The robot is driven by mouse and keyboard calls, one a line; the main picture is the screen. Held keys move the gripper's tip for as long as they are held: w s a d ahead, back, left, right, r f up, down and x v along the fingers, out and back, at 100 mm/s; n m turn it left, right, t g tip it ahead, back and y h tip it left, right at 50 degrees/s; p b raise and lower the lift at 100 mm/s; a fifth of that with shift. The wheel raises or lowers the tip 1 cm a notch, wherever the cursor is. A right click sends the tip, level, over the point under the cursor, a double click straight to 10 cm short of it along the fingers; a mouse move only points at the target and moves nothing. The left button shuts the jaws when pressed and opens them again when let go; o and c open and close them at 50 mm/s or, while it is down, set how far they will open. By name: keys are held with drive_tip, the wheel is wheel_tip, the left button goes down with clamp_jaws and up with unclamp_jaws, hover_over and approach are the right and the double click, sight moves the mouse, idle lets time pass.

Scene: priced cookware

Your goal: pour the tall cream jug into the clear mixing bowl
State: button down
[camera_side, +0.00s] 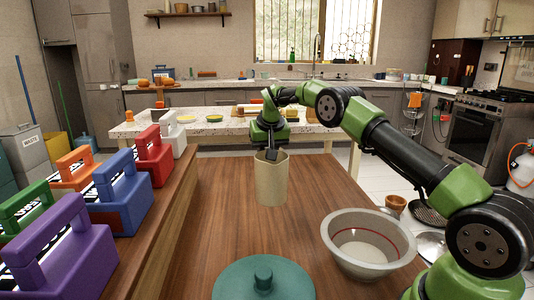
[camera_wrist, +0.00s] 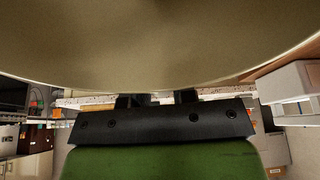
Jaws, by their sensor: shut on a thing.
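The tall cream jug (camera_side: 271,182) is upright above or on the far part of the wooden table; I cannot tell whether its base touches the wood. My gripper (camera_side: 270,153) is shut on the jug at its upper rim, from the far side. In the wrist view the jug's cream wall (camera_wrist: 160,40) fills the top, beyond the dark gripper body; the fingertips are hidden. The clear mixing bowl (camera_side: 340,250), greyish with a red line inside, stands at the near right, apart from the jug. Its bottom looks pale; I cannot tell if that is contents.
A teal lid (camera_side: 240,285) with a knob lies at the table's near edge, left of the bowl. Several coloured toolbox-like caddies (camera_side: 122,195) line a ledge on the left. A small brown pot (camera_side: 396,203) is beyond the bowl. The table (camera_side: 225,225) between jug and lid is clear.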

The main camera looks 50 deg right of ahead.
drive_tip(key=s+d+r+m+g+h, duration=0.1)
drive_tip(key=s+d+r+m, duration=0.15)
drive_tip(key=s+d, duration=0.5)
drive_tip(key=s+d+r+m+g+h, duration=0.1)
drive_tip(key=s+d+m, duration=0.3)
drive_tip(key=s, duration=0.7)
drive_tip(key=s+a+m+g, duration=0.1)
drive_tip(key=s+a+m, duration=0.15)
drive_tip(key=s, duration=0.65)
drive_tip(key=s+a+m+g, duration=0.1)
drive_tip(key=s+a+m, duration=0.15)
drive_tip(key=s, duration=0.65)
drive_tip(key=w+a+f+n+g+h, duration=0.1)
drive_tip(key=w+g+h, duration=0.3)
drive_tip(key=g, duration=0.4)
drive_tip(key=w+a+f+n+g+h, duration=0.1)
drive_tip(key=w+f+n+g+h, duration=0.2)
drive_tip(key=g, duration=0.5)
drive_tip(key=shift+w+f+n+g+h, duration=0.35)
drive_tip(key=shift+n+h, duration=0.3)
drive_tip(key=shift+h, duration=0.55)
idle(1.6)
